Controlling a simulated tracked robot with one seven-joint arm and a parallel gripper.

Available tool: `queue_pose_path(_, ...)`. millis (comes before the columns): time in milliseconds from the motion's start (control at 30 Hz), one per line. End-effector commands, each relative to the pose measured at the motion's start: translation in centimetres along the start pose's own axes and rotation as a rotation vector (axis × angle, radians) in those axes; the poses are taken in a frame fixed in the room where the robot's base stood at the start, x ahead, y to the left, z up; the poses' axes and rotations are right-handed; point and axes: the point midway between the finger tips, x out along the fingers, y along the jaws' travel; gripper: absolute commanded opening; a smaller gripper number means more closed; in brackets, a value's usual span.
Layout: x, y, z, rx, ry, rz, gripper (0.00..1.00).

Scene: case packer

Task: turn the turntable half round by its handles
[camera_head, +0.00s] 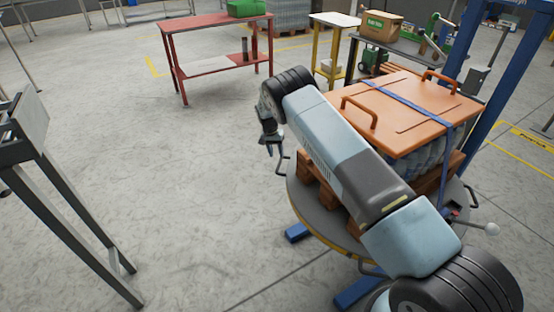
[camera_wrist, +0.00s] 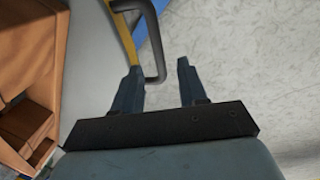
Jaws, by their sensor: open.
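The turntable is a round grey plate with a yellow edge (camera_head: 318,222), low on blue feet. In the wrist view its grey top (camera_wrist: 90,70) and yellow rim show at upper left. One dark loop handle (camera_head: 283,166) stands out from its left rim; in the wrist view this handle (camera_wrist: 157,45) reaches down between the fingertips. Another handle (camera_head: 371,269) is at the front rim, partly behind my arm, and another (camera_head: 473,197) at the right. My gripper (camera_head: 273,151) is open beside the left handle; its fingers (camera_wrist: 159,68) straddle the handle's end in the picture. Contact cannot be told.
A wooden pallet (camera_head: 308,182) with a wrapped load under an orange lid (camera_head: 400,105) stands on the turntable. A white-knobbed lever (camera_head: 490,229) juts out at right. A blue frame (camera_head: 500,130) rises behind. A red table (camera_head: 215,66) stands farther back.

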Motion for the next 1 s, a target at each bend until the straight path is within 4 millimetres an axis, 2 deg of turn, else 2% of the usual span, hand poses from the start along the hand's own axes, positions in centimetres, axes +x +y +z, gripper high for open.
queue_pose_path(33,-1.2,-0.1,0.0,0.0,0.001,-0.001,0.42)
queue_pose_path(200,-4.5,0.0,-0.1,0.0,0.002,-0.002,0.42)
queue_pose_path(400,-7.2,0.0,0.0,0.001,0.0,-0.002,0.42)
queue_pose_path(600,-8.3,0.0,0.1,0.001,-0.001,-0.001,0.42)
queue_pose_path(1000,-8.4,0.0,0.1,0.001,-0.001,-0.001,0.42)
